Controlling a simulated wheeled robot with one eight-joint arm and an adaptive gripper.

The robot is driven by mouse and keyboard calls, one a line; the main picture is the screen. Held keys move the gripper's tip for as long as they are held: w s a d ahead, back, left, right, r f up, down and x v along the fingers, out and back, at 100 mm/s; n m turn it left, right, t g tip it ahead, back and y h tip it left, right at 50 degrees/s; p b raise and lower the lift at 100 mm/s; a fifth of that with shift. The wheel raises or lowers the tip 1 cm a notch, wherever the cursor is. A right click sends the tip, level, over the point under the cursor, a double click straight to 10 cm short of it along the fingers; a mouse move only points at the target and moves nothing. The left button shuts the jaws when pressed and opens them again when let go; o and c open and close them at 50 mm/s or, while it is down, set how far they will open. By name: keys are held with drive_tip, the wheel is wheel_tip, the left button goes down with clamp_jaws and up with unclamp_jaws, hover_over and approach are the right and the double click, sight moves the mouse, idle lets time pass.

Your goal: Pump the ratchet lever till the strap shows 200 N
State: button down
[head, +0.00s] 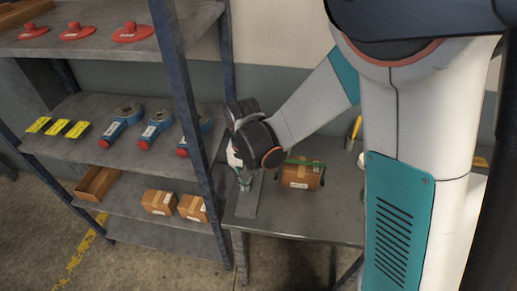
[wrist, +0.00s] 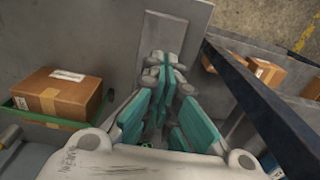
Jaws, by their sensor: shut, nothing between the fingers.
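My gripper (head: 245,185) is shut and empty, pointing down over the left part of the grey table (head: 345,228). Its teal and grey fingers (wrist: 166,75) meet in the wrist view. A brown cardboard box (head: 300,178) sits on the table to the right of my gripper, apart from it. The box also shows at the left of the wrist view (wrist: 62,92). A green strap (head: 303,162) runs by the box; a green band (wrist: 40,118) shows along its base in the wrist view. I cannot make out the ratchet lever or a force readout.
A metal shelf (head: 75,150) stands left of the table, its blue post (head: 180,95) close to my arm. It holds red discs (head: 78,32), blue and red parts (head: 122,125), yellow labelled pieces (head: 57,127) and cartons (head: 158,201). A yellow-handled item (head: 355,128) stands behind the box.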

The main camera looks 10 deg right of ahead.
drive_tip(key=b, duration=0.5)
hover_over(248, 202)
drive_tip(key=shift+f, duration=3.3)
drive_tip(key=shift+w+r+p, duration=0.2)
drive_tip(key=shift+r+p, duration=1.8)
drive_tip(key=shift+r, duration=1.05)
drive_tip(key=shift+w+r+p, duration=0.2)
drive_tip(key=shift+r+p, duration=1.75)
drive_tip(key=shift+r, duration=1.05)
drive_tip(key=shift+w+d, duration=0.1)
drive_tip(key=shift+d, duration=0.05)
